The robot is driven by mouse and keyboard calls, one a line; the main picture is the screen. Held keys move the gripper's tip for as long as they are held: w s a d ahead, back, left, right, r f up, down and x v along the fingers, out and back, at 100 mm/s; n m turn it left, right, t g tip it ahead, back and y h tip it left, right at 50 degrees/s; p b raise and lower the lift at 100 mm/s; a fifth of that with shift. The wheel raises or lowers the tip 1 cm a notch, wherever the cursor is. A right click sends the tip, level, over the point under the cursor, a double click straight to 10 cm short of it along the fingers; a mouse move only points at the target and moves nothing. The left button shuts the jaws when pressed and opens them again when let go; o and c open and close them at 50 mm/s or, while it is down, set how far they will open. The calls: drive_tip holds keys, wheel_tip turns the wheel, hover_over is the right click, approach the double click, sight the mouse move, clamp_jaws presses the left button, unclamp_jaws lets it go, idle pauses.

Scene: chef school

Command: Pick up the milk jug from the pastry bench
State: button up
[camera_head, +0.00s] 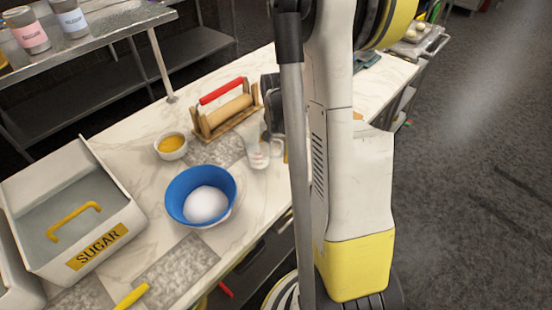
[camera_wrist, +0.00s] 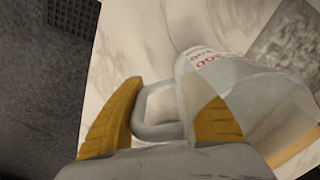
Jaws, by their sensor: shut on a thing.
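The milk jug (camera_head: 257,153) is a clear measuring jug at the right of the pastry bench (camera_head: 150,190), partly hidden behind my arm in the head view. In the wrist view the jug (camera_wrist: 215,75) shows red markings and looks tilted in the picture. My gripper (camera_wrist: 170,103) has its yellow fingers on either side of the jug's clear handle (camera_wrist: 157,130), shut on it. I cannot tell whether the jug's base touches the bench.
A blue bowl (camera_head: 183,183) with white contents, a small bowl (camera_head: 171,155) of something orange and a wooden rack (camera_head: 205,131) with a rolling pin stand close left of the jug. A sugar bin (camera_head: 122,222) is at the left. Dark floor lies right of the bench.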

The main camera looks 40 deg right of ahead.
wheel_tip(320, 180, up, 2)
drive_tip(key=shift+s+d+p, duration=0.15)
drive_tip(key=shift+p, duration=0.15)
drive_tip(key=s+d+r+p, duration=0.2)
drive_tip(key=s+d+r, duration=0.4)
drive_tip(key=s+d, duration=0.1)
drive_tip(key=shift+s+d+r, duration=0.25)
drive_tip(key=shift+s, duration=0.35)
